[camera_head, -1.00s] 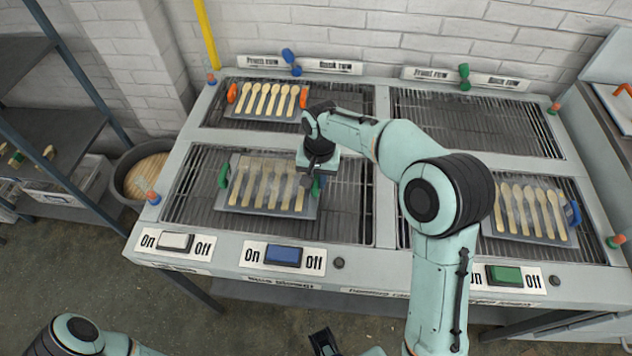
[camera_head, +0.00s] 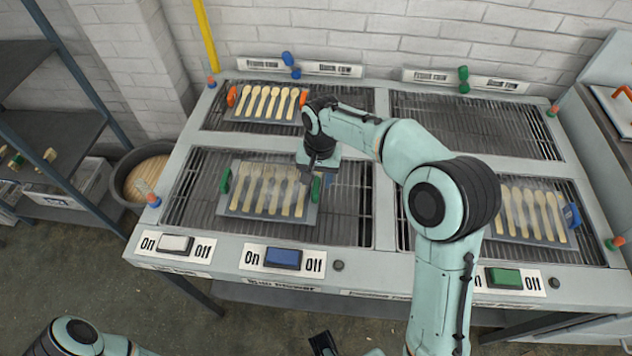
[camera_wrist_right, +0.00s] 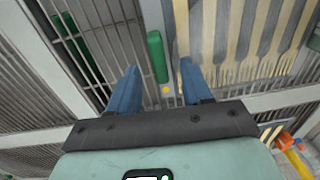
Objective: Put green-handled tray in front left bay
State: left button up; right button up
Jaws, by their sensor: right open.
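An orange-handled tray (camera_head: 265,112) with spoons lies in the back left bay. A blue-handled tray (camera_head: 530,240) with spoons is in the front right bay, partly behind my right arm. The back right bay (camera_head: 470,120) is empty. Switches (camera_head: 283,257) line the front edge.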

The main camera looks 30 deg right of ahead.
notch_tip(320, 180, up, 9)
jog(key=p, duration=0.1)
jog(key=shift+d+f, duration=0.15)
jog(key=shift+f, duration=0.05)
jog(key=shift+s+f, duration=0.1)
jog(key=shift+s, duration=0.1)
